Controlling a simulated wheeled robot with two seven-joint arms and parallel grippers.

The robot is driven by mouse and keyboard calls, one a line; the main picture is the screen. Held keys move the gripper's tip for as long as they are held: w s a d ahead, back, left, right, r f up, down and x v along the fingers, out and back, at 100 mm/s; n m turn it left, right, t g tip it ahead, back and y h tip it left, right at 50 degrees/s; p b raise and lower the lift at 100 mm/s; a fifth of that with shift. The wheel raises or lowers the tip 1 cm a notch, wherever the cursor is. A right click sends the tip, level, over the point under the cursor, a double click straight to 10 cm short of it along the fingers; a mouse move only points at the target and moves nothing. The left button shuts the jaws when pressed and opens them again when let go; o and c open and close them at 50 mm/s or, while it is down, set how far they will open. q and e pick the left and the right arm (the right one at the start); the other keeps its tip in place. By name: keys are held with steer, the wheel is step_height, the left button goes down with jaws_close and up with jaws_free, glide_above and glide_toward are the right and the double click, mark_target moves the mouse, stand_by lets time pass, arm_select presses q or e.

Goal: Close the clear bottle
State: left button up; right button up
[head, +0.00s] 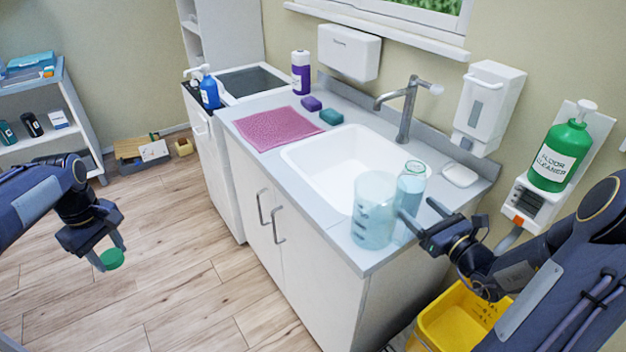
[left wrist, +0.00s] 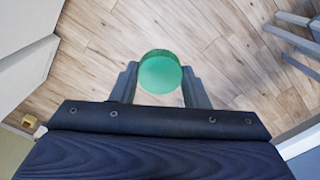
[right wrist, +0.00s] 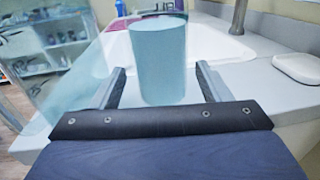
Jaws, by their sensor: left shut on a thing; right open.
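The clear bottle (head: 411,184) stands upright on the counter near the front right corner, bluish and see-through, with no cap on its top. It also shows in the right wrist view (right wrist: 158,60). My right gripper (head: 421,216) is open, with its fingers on either side of the bottle; I cannot tell whether they touch it. My left gripper (head: 110,257) is shut on a round green cap (head: 112,260), held above the floor well left of the counter. The cap shows between the fingers in the left wrist view (left wrist: 160,74).
A large clear beaker (head: 373,205) stands just left of the bottle, close to my right gripper. Behind are the white sink (head: 330,160) and the tap (head: 407,105). A soap dish (head: 460,174) lies to the right. A yellow bucket (head: 455,325) stands on the floor below.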

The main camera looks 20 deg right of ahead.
arm_select(q)
steer(key=shift+r, duration=0.1)
arm_select(e)
steer(key=shift+w+a, duration=0.15)
steer(key=shift+w, duration=0.8)
arm_select(q)
steer(key=shift+r, duration=0.15)
arm_select(e)
steer(key=shift+w+a+r, duration=0.1)
steer(key=shift+w, duration=0.25)
arm_select(q)
steer(key=shift+r+p, duration=0.4)
steer(key=shift+p, duration=0.15)
arm_select(e)
steer(key=w, duration=0.4)
steer(key=shift+w+a, duration=0.25)
steer(key=shift+a, duration=0.05)
steer(key=c, duration=1.1)
steer(key=shift+r, duration=0.15)
